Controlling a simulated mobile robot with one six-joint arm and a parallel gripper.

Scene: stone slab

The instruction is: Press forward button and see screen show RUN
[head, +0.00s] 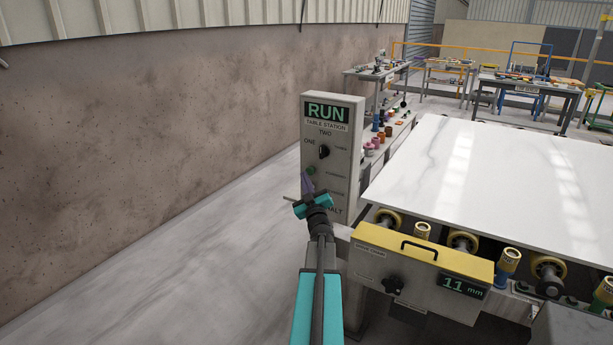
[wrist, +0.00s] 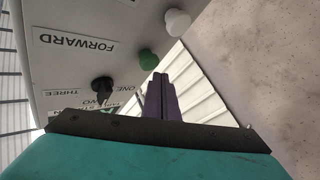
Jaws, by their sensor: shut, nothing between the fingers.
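The grey control post (head: 345,135) stands left of the slab table. Its screen (head: 326,112) shows RUN in green, above a "TABLE STATION" label. The green forward button (head: 311,170) sits below the black selector knob (head: 323,151). In the wrist view, the post is upside down; the green button (wrist: 148,60) lies near the FORWARD label (wrist: 75,43). My gripper (head: 306,177) is shut and empty, its purple fingers just below the green button. In the wrist view the fingertips (wrist: 158,77) are close to the button; I cannot tell whether they touch it.
A white button (wrist: 178,22) sits beside the green one in the wrist view. A white stone slab (head: 500,190) lies on the roller table at right, with a yellow-topped box (head: 425,255) reading 11 mm in front. A bare wall is left; the floor before it is clear.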

